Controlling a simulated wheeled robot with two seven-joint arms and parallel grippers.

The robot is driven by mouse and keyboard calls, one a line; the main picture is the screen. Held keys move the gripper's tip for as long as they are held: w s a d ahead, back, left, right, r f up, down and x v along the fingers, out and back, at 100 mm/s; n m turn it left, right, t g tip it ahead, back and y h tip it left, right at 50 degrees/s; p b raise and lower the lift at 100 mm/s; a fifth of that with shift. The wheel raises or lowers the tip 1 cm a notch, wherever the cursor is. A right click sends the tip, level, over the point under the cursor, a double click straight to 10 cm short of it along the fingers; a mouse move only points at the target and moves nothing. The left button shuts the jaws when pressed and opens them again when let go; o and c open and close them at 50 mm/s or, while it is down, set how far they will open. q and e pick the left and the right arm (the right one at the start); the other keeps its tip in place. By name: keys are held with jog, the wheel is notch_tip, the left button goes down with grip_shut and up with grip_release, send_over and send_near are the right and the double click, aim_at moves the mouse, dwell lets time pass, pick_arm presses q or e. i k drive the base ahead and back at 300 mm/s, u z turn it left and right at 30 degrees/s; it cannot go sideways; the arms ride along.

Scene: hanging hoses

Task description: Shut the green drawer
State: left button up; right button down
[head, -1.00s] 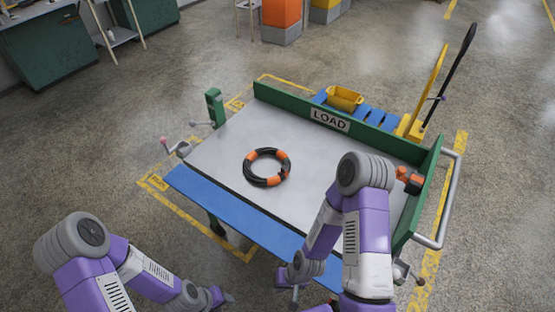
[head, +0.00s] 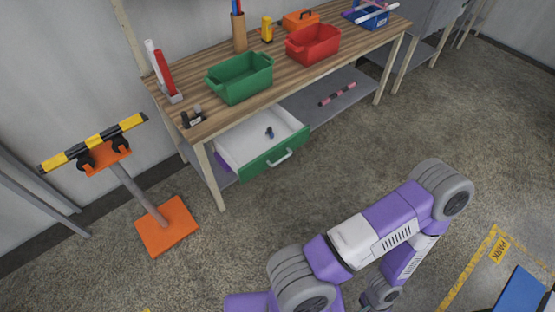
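The green drawer (head: 273,160) is under the wooden workbench, pulled out, with its white inside showing. A small dark blue object (head: 269,133) lies in the drawer. My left arm crosses the lower middle of the head view, bent at the elbow. My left gripper (head: 378,297) is at the bottom edge, small and partly hidden, well apart from the drawer. I cannot tell whether it is open. My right gripper is out of view.
On the workbench (head: 300,78) stand a green bin (head: 240,80), a red bin (head: 313,43) and smaller items. An orange-based stand (head: 167,228) holding a yellow-black bar is left of the bench. Floor (head: 330,190) before the drawer is clear. A blue table edge (head: 525,293) shows lower right.

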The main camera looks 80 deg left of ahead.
aim_at(245, 147)
jog(key=u, duration=2.95)
jog(key=k, duration=0.35)
jog(key=u, duration=0.7)
jog(key=i, duration=1.1)
jog(key=z, duration=0.25)
